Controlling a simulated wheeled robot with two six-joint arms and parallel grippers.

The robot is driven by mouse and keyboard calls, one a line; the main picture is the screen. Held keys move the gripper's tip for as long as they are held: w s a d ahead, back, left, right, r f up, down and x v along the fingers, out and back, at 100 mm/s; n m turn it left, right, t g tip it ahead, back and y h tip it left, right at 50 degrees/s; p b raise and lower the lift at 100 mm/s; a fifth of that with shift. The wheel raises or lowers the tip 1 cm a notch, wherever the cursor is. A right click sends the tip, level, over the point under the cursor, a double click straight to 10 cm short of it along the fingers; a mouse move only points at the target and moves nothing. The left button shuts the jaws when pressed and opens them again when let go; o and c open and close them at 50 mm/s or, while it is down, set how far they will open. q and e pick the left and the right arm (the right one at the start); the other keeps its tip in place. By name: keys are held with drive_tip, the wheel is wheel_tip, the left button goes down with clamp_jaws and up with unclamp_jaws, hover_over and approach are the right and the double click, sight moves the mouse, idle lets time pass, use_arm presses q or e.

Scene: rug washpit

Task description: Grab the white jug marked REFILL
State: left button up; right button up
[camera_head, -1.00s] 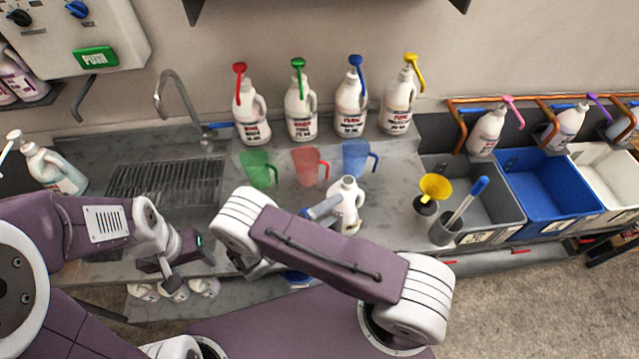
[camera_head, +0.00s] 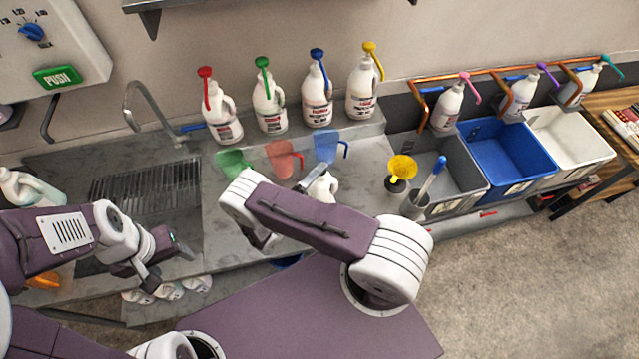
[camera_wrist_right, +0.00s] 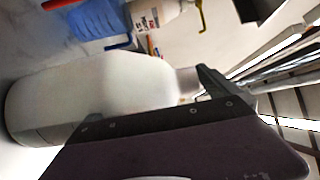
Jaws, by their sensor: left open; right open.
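A white jug (camera_head: 324,188) stands on the grey counter in front of the red and blue measuring cups, partly hidden by my right arm. No REFILL marking is readable on it. My right gripper (camera_head: 308,180) is open beside and partly over the jug in the head view. In the right wrist view a large white jug body (camera_wrist_right: 95,95) lies close along the dark finger. I cannot tell whether they touch. My left gripper (camera_head: 168,262) is open and empty over the front of the counter, left of the jug.
White jugs with red (camera_head: 222,118), green (camera_head: 269,108), blue (camera_head: 317,100) and yellow (camera_head: 361,92) pumps line the back ledge. Green (camera_head: 233,161), red (camera_head: 284,158) and blue (camera_head: 327,147) cups stand before them. A yellow funnel (camera_head: 402,167) and grey bin (camera_head: 445,165) are to the right.

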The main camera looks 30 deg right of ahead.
drive_tip(key=shift+d+f, duration=0.1)
drive_tip(key=shift+d, duration=0.1)
drive_tip(key=shift+a, duration=0.1)
drive_tip(key=c, duration=1.8)
drive_tip(key=shift+r, duration=0.2)
